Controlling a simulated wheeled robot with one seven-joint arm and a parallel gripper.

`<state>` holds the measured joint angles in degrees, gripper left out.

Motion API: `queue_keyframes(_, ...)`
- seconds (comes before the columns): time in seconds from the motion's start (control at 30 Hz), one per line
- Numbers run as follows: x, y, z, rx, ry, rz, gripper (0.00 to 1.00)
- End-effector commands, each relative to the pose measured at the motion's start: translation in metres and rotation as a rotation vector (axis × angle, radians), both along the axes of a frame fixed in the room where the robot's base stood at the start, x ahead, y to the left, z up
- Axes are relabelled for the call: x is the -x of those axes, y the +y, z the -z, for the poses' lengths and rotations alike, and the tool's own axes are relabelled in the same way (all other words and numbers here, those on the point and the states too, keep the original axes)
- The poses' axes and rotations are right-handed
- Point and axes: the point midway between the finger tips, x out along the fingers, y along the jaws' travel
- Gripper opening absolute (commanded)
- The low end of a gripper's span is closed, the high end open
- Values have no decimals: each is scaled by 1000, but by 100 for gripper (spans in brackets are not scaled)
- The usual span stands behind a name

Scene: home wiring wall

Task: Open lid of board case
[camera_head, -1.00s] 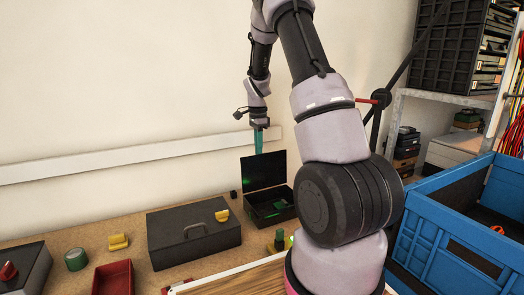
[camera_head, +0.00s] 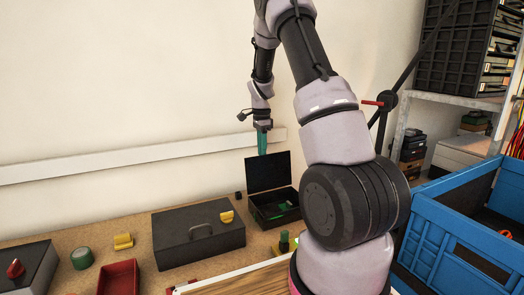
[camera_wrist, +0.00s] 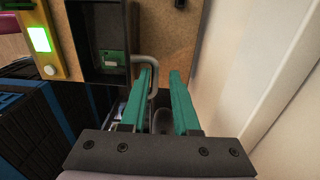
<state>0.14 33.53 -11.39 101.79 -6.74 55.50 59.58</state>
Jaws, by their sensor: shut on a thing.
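The black board case (camera_head: 284,222) stands on the bench with its lid (camera_head: 268,172) standing upright at the back. Green boards show inside it. My gripper (camera_head: 262,152) is at the upper edge of the raised lid, fingers pointing down. In the wrist view, the two green fingers of my gripper (camera_wrist: 161,74) stand a small gap apart with the grey lid handle (camera_wrist: 156,64) at the left finger. The gripper is shut on this handle, though the contact is partly hidden. The case interior also shows left of the fingers, with a green board (camera_wrist: 113,60).
A red tray (camera_head: 118,279), green roll (camera_head: 82,258) and yellow piece (camera_head: 123,241) lie further left. A blue crate (camera_head: 450,230) and shelf stand at right.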

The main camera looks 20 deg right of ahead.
Motion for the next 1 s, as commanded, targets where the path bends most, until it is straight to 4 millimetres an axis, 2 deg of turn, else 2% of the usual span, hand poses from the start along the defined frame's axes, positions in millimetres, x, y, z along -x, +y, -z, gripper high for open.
queue_keyframes(0.17,-3,0,-21,1,-6,-2,25)
queue_keyframes(0.4,-4,0,-69,1,-6,-1,25)
queue_keyframes(0.6,-5,0,-98,1,-4,-1,25)
queue_keyframes(0.73,-5,0,-106,1,-3,-1,25)
queue_keyframes(1.0,-4,0,-108,1,-2,-1,25)
